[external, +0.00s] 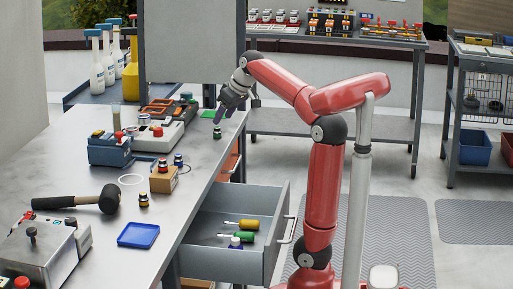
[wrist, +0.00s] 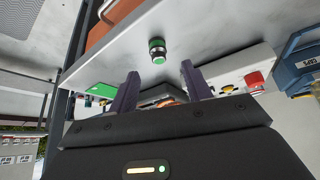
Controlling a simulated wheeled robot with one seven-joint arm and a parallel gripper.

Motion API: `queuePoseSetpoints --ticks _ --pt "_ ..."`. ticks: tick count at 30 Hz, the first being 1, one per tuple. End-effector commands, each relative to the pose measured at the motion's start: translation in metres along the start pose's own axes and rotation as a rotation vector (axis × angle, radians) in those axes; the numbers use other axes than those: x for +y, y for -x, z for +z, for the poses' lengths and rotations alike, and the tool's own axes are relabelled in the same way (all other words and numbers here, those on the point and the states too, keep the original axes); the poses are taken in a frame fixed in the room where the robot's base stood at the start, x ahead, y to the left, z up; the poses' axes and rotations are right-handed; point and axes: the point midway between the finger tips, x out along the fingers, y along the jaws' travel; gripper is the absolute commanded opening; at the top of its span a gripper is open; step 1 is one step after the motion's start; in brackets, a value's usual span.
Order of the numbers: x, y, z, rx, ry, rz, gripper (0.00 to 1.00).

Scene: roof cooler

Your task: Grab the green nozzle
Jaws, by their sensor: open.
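The green nozzle appears to be the small dark round piece with green parts (external: 217,132) standing on the workbench near its right edge. It also shows in the wrist view (wrist: 157,50), just beyond the fingertips and roughly centred between them. My gripper (external: 219,117) is just above and beside it, fingers pointing down. In the wrist view my gripper (wrist: 161,80) has its two dark fingers apart with nothing between them. I see no contact with the piece.
A flat green pad (external: 208,113) lies behind the piece. A grey device with a red knob (external: 157,133) and a blue box (external: 109,150) stand to the left. An open drawer (external: 228,255) holds screwdrivers. A blue tray (external: 138,235) and a mallet (external: 108,199) lie nearer.

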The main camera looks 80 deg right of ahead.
Motion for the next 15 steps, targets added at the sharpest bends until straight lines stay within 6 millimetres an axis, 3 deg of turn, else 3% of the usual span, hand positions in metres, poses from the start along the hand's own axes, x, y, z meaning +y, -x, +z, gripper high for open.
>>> queuePoseSetpoints --ticks 10,15 --pt "0.002 -0.048 0.000 0.000 -0.003 -0.001 0.49" --pt "0.002 -0.062 -0.001 0.003 -0.003 0.000 0.49"
